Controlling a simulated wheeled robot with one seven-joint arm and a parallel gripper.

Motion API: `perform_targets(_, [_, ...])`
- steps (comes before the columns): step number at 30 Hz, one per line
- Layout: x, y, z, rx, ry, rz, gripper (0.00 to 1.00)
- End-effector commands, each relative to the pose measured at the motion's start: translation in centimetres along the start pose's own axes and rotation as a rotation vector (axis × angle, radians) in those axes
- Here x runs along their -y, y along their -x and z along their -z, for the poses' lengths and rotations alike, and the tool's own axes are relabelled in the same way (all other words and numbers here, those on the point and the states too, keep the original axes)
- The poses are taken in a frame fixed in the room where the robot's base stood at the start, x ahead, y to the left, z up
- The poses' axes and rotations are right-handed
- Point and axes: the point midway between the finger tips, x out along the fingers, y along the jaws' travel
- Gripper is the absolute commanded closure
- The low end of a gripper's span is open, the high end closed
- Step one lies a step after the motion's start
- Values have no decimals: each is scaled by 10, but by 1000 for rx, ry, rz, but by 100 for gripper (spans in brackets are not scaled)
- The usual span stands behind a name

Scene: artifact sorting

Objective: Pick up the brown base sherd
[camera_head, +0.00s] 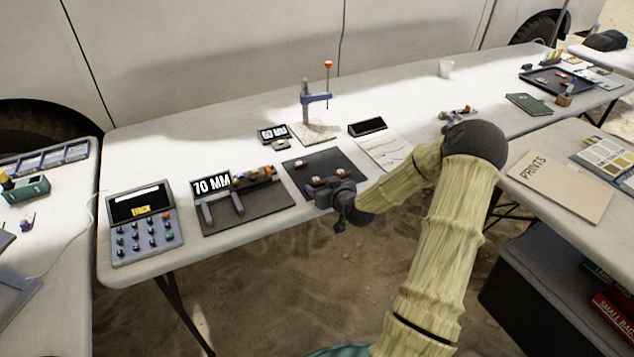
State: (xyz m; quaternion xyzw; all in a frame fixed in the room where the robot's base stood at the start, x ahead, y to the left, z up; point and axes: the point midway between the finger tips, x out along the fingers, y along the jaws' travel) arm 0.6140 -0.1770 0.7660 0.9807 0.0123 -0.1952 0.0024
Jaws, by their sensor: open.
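Two small reddish-brown pieces lie on a dark mat (296,171) on the long white table: one piece (317,181) at the mat's middle and another piece (342,172) to its right. They are too small for me to tell which is the brown base sherd. My gripper (328,202) is open at the table's front edge, just in front of these pieces. It hides part of the mat's near edge. I see nothing held in it, though its jaws are small and dark here.
Left of the mat stand a measuring rig with a "70 MM" display (212,186) and a keypad console (143,225). Behind it is a stand with an orange knob (328,65). Right are a paper sheet (388,152) and a dark tray (537,78).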

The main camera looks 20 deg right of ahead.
Motion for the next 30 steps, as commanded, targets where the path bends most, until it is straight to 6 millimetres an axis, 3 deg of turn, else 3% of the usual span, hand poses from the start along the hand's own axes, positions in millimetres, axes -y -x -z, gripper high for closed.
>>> perform_targets(1, [0,0,0,0,0,0,40])
perform_targets(8, [0,0,0,0,0,0,84])
perform_targets(20, [0,4,9,-2,1,-1,84])
perform_targets(30, [-1,26,64,-4,4,-2,84])
